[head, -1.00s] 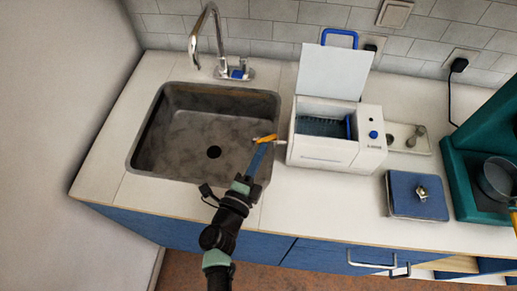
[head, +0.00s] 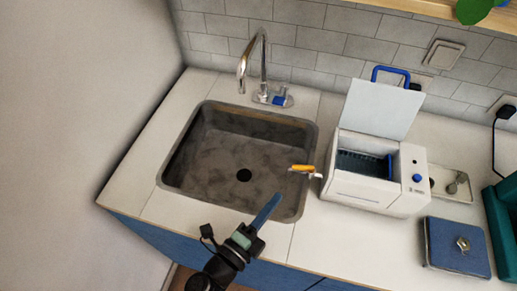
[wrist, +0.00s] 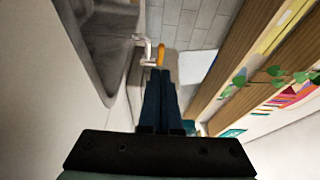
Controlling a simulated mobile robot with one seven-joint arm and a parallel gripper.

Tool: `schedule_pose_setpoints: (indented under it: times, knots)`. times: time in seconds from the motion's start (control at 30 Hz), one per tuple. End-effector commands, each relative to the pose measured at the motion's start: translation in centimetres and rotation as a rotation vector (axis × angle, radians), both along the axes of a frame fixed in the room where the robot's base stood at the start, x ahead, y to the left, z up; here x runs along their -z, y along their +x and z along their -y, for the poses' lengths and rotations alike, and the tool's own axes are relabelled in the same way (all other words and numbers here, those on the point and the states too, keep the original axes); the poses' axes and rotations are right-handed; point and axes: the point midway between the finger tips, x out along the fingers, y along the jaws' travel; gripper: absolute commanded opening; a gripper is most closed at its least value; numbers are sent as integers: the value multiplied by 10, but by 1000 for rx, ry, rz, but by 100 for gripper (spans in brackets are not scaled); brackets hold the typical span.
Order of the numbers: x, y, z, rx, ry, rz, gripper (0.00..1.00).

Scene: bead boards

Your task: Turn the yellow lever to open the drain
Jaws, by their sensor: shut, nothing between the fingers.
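The yellow lever (head: 302,168) sits on a short spout at the left side of the white box-shaped appliance (head: 372,190). It points left over the right rim of the sink (head: 210,190). My gripper (head: 276,200) is shut and empty, with its blue fingers below and left of the lever, apart from it in the head view. In the wrist view the lever (wrist: 162,54) shows just beyond the fingertips (wrist: 160,74), beside a pale metal spout (wrist: 146,54). I cannot tell there whether they touch.
The appliance's lid (head: 382,108) stands open. A chrome faucet (head: 258,65) rises behind the sink. A blue scale-like box (head: 457,246) and a small tray (head: 450,184) lie to the right. The counter left of the sink is clear.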

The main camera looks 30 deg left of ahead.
Motion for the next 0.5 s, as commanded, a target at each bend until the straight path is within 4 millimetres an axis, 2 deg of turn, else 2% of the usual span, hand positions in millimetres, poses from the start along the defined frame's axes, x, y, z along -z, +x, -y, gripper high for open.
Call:
schedule_pose_setpoints:
  times: [0.1, 0.23, 0.5]
  knots:
    - [3, -24, -4, -1, -1, -2, 0]
    - [2, -41, -7, 0, -4, -1, 0]
    - [0, -53, -9, 0, -4, 2, 0]
